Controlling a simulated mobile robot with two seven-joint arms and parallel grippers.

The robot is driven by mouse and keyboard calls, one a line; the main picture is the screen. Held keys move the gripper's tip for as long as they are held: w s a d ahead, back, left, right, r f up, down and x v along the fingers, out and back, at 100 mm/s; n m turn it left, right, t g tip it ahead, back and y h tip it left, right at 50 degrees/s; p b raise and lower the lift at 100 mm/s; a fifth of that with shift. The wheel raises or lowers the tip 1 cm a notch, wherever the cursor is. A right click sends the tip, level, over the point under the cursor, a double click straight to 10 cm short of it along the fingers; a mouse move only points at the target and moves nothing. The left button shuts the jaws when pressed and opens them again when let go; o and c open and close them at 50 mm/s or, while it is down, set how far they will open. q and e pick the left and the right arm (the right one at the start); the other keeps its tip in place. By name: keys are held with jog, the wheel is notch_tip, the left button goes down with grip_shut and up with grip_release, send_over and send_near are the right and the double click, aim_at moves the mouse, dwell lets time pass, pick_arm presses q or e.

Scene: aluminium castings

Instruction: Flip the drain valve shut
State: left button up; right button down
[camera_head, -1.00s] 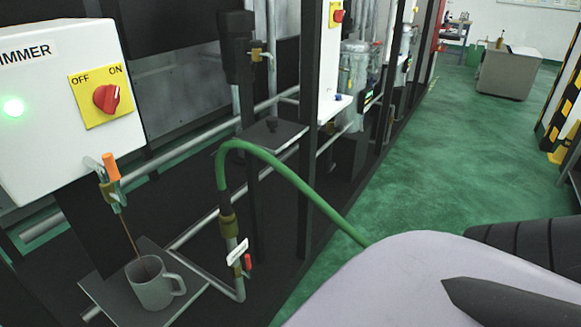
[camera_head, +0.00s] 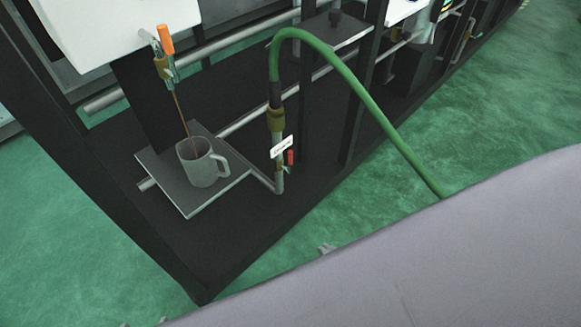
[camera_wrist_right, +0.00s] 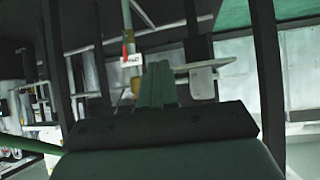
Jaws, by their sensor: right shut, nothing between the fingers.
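A valve with a small red handle (camera_head: 291,157) sits low on the vertical pipe under the green hose. The handle stands nearly upright, about along the pipe. A white tag (camera_head: 281,147) hangs there, its lettering too small to read surely. In the upside-down right wrist view, the red handle (camera_wrist_right: 125,51) and tag (camera_wrist_right: 131,60) show just left of and beyond my right gripper (camera_wrist_right: 158,66). That gripper is shut and empty, its fingers together, apparently apart from the valve. In the head view my pale arm covers most of the lower right. My left gripper is out of view.
A grey mug (camera_head: 202,165) stands on a metal plate (camera_head: 183,200); a brown stream falls into it from an orange-handled tap (camera_head: 165,42). The green hose (camera_head: 365,92) arches rightward. Black frame posts (camera_head: 364,95) stand right of the valve. Green floor is open in front.

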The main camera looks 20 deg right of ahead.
jog(key=w+f+n+t+h+b, duration=0.1)
jog(key=w+f+n+h+b, duration=0.1)
jog(key=w+f+n+b, duration=0.7)
pick_arm(q)
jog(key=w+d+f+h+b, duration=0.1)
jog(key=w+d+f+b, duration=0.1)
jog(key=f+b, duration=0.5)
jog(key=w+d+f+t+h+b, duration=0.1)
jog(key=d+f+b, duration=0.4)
jog(key=b, duration=0.5)
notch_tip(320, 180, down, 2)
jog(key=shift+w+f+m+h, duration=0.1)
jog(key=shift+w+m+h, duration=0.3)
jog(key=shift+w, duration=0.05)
pick_arm(e)
jog(key=w+f+n+t+h, duration=0.3)
jog(key=w+t, duration=0.3)
jog(key=w, duration=0.7)
jog(key=shift+w+f+n+h, duration=0.3)
jog(key=shift+f+n+h, duration=0.1)
jog(key=shift+f+h, duration=0.15)
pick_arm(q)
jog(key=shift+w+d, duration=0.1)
